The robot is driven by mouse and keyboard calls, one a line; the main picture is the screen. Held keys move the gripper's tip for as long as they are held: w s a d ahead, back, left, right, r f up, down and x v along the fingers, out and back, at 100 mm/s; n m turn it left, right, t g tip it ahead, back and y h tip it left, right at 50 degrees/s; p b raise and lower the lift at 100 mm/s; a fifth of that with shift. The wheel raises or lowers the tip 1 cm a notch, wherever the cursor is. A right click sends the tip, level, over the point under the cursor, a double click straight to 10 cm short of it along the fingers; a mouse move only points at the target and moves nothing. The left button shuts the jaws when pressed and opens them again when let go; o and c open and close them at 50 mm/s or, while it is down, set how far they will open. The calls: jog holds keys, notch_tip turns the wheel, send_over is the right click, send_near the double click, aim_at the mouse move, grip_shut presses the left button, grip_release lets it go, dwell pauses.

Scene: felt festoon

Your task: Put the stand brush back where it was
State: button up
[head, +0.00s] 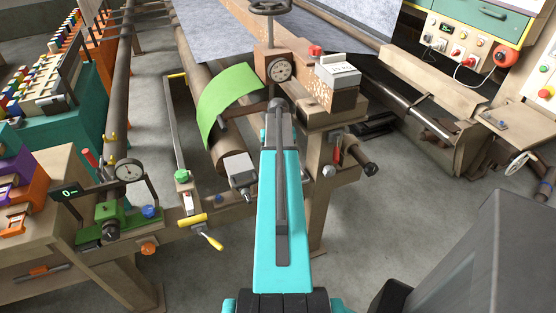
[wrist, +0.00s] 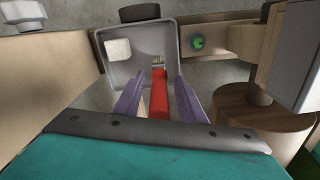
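A red rod-like handle (wrist: 159,94) shows in the wrist view. It looks like the stand brush, but I see no bristles and cannot be sure. Its far end, with a small grey metal part, reaches over or into a square grey tray (wrist: 95,62). My gripper (wrist: 160,76) has its two purple fingers apart, one on each side of the red handle. Narrow gaps show between the handle and the fingers. In the head view my turquoise arm hides the gripper, its fingers and the tray.
A wooden roller end (wrist: 262,118) and a grey box (wrist: 300,45) stand close on the right in the wrist view. Open floor (head: 420,215) lies at right.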

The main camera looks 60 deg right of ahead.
jog(key=shift+r, duration=0.2)
jog(key=shift+r+b, duration=1.1)
jog(key=shift+r, duration=4.85)
